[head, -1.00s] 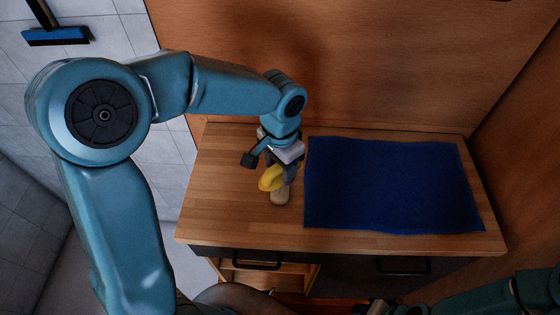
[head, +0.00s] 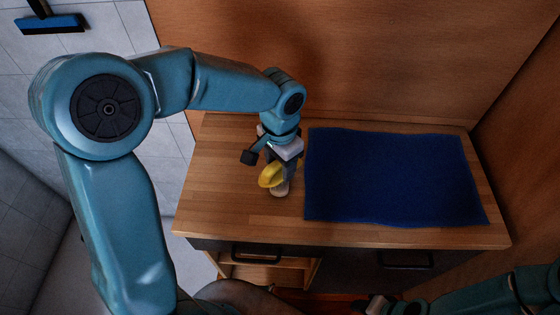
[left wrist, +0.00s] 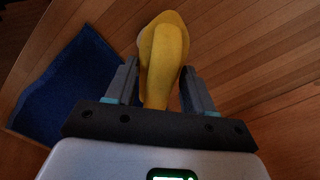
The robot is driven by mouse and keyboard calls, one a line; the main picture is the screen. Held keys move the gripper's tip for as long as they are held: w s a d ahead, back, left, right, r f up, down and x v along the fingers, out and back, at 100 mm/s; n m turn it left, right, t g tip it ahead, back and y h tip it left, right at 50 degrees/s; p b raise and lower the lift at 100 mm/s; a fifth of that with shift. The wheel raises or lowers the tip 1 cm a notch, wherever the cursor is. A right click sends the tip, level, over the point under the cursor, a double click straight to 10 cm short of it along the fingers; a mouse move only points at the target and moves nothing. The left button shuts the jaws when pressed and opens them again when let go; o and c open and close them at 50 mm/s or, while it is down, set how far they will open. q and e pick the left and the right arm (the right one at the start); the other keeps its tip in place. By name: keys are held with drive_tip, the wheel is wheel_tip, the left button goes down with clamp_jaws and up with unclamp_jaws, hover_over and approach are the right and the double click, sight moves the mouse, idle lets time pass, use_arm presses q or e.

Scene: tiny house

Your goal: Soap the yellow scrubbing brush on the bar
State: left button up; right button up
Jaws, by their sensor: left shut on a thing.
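My left gripper (head: 280,163) points down over the left part of the wooden counter. It is shut on the yellow scrubbing brush (head: 270,176). The brush also shows between the fingers in the left wrist view (left wrist: 163,48). A pale beige piece, apparently the soap bar (head: 281,190), shows just below the brush and is partly hidden by it. I cannot tell whether the brush touches it. The bar cannot be made out in the left wrist view. My right gripper (head: 376,304) is low at the bottom right, dark and partly cut off, so its jaws are unclear.
A dark blue mat (head: 395,178) lies flat on the counter (head: 215,190) to the right of the brush; it also shows in the left wrist view (left wrist: 68,85). A wooden wall stands behind. The counter's left part is clear. A blue squeegee-like tool (head: 50,23) hangs at upper left.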

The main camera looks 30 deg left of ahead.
use_arm(q)
drive_tip(key=shift+f+b, duration=0.45)
drive_tip(key=shift+f, duration=0.1)
idle(1.2)
wheel_tip(320, 180, up, 6)
drive_tip(key=p, duration=0.4)
drive_tip(key=shift+f+p, duration=0.1)
drive_tip(key=shift+p, duration=0.25)
drive_tip(key=shift+r+p, duration=0.5)
drive_tip(key=shift+r, duration=0.25)
drive_tip(key=shift+f, duration=0.1)
